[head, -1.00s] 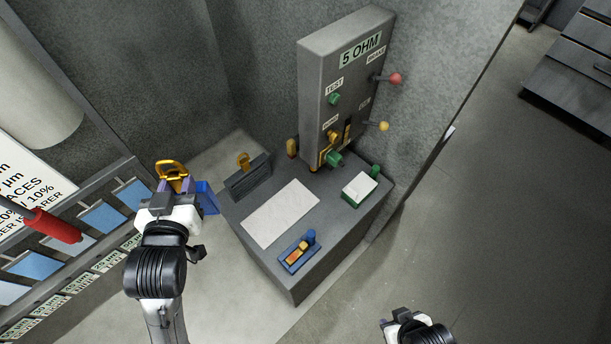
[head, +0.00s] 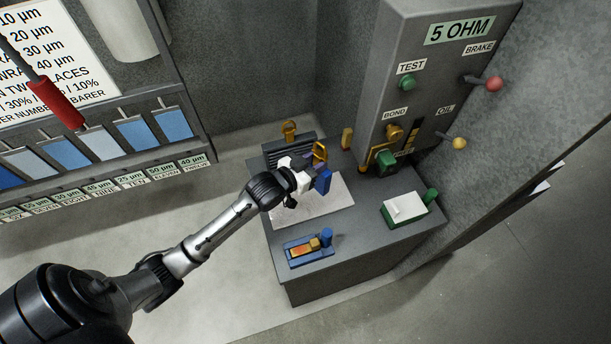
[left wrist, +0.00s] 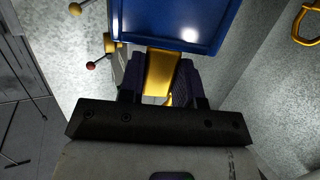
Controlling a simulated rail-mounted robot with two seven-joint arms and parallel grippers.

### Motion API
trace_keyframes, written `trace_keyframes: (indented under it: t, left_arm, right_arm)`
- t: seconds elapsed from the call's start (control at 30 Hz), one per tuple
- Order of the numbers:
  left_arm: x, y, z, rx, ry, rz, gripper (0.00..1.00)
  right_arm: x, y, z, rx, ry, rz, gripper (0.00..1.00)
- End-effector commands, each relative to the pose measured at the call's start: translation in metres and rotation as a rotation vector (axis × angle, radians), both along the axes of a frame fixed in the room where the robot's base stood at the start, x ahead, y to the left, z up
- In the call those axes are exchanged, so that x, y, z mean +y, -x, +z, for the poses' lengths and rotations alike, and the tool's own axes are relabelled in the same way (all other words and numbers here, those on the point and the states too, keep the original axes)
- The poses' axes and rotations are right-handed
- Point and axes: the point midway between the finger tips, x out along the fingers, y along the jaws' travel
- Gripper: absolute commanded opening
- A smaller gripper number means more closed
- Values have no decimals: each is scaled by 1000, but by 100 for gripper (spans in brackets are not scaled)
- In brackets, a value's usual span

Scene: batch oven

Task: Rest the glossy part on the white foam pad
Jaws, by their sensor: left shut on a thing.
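The held part is a blue, shiny panel (left wrist: 185,18) with a gold bar (left wrist: 160,72) between my fingers in the left wrist view. In the head view its blue piece (head: 323,182) shows beside my left gripper (head: 310,176), with a gold loop (head: 319,152) above. My left gripper is shut on this part. The white foam pad (head: 335,198) lies flat on the grey bench. The gripper and part are in front of the pad's upper area and hide some of it. I cannot tell the gap between part and pad. My right gripper is out of view.
A blue holder (head: 309,250) stands at the bench front and a green block with a white top (head: 405,208) at the right. A dark slotted rack (head: 289,151) is behind the pad. The grey 5 OHM panel (head: 430,80) with protruding levers rises at the back right.

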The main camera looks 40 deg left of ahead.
Motion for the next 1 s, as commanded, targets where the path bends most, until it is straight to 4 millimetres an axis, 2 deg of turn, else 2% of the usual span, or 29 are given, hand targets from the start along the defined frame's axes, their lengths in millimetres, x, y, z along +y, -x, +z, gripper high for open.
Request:
trace_keyframes:
  t: [0.03, 0.23, 0.7, 0.9, 1.0]
  left_arm:
    - [9, 0, -19, -1, 0, 3, 0]
    - [30, 1, -44, -9, 10, 9, 0]
    - [35, 1, -48, -12, 15, 12, 0]
    - [35, 3, -45, -9, 15, 11, 0]
    - [35, 3, -61, -9, 16, 11, 0]
  right_arm:
    - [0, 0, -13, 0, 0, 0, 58]
    - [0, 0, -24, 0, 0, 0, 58]
    - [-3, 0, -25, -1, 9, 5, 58]
    - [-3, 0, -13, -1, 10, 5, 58]
    - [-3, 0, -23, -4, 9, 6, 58]
